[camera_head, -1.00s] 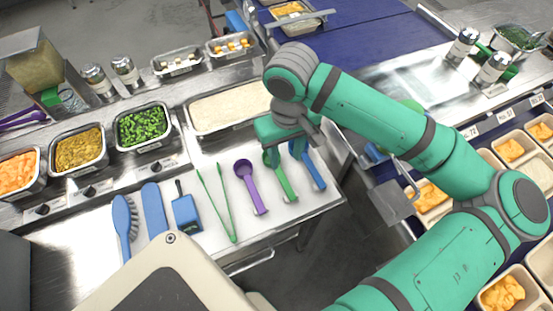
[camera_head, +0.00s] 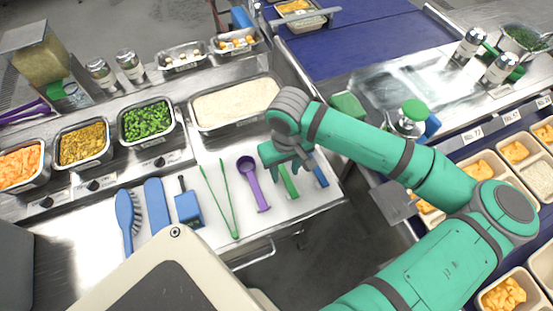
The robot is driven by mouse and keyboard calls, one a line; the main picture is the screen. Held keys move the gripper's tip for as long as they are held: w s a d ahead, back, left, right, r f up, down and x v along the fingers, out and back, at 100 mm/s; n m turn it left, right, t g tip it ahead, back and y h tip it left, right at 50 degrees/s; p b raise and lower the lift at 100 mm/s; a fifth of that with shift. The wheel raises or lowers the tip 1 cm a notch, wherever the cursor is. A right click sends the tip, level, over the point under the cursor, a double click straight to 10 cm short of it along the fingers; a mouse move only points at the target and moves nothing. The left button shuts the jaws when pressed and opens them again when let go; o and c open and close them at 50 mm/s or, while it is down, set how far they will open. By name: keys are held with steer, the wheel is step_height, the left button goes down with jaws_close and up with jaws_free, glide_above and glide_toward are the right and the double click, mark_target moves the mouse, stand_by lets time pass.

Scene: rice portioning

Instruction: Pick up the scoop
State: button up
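Three long-handled scoops lie side by side on the steel counter: a purple scoop (camera_head: 251,184), a green scoop (camera_head: 289,184) and a blue scoop (camera_head: 321,177). My gripper (camera_head: 285,171) points down over the upper part of the green scoop and hides its bowl. The blue scoop's upper part is also hidden behind my gripper and wrist. The purple scoop is fully visible just left of my gripper. I cannot tell whether the fingers touch the green scoop or whether they are open or shut.
Green tongs (camera_head: 221,204), a blue scraper tool (camera_head: 188,208) and a blue brush (camera_head: 128,220) lie further left. A rice pan (camera_head: 197,122) sits behind my gripper, with a pan of peas (camera_head: 146,121) beside it. The counter's front edge is close to the scoop handles.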

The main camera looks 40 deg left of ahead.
jaws_close()
steer(key=shift+r, duration=0.1)
